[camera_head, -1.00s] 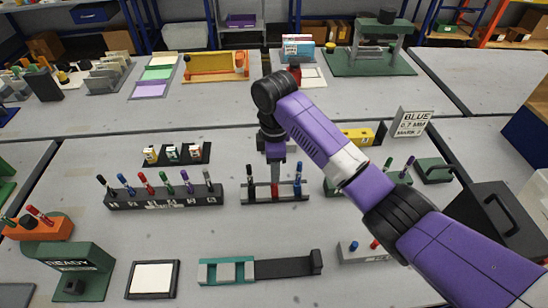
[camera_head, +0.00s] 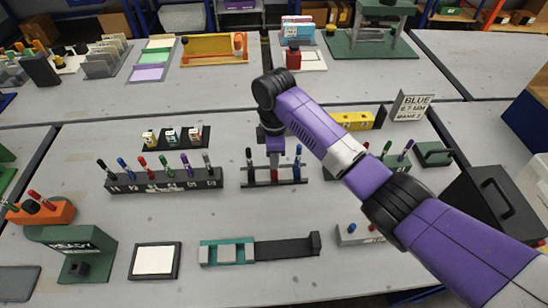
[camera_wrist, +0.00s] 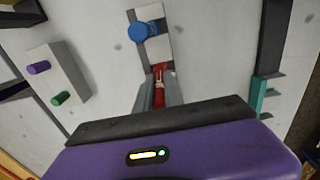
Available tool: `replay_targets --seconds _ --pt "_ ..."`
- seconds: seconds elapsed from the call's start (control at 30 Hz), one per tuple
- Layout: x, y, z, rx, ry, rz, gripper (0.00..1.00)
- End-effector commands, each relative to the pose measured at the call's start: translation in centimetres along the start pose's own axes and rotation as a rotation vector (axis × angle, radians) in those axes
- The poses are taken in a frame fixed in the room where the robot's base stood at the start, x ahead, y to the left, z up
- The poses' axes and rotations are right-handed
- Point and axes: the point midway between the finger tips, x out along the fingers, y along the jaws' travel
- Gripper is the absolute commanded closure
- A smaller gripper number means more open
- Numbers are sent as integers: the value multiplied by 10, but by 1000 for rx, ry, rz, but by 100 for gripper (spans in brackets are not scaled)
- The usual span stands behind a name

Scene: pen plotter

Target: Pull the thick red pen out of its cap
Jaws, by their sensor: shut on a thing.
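The thick red pen (camera_head: 274,173) stands upright in the middle of a small rack (camera_head: 247,184), between a black pen (camera_head: 249,158) on the left and a blue pen (camera_head: 297,157) on the right. My gripper (camera_head: 274,164) is above the rack's middle, pointing down, shut on the red pen. In the wrist view the red pen (camera_wrist: 159,92) shows between my two grey fingers (camera_wrist: 159,88), with the blue pen (camera_wrist: 142,31) beyond. The fingers hide part of the red pen. I cannot tell where its cap ends.
A longer dark rack (camera_head: 150,186) with several pens stands to the left. A green block (camera_head: 330,173) with pens is on the right, partly behind my arm. A teal and black fixture (camera_head: 228,253) lies in front. The table between is clear.

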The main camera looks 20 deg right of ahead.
Motion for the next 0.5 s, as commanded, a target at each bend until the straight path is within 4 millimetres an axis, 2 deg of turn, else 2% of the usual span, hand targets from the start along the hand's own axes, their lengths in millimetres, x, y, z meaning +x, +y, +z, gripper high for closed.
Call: replay_targets --seconds 0.5 --pt "-3 0 0 0 0 0 100"
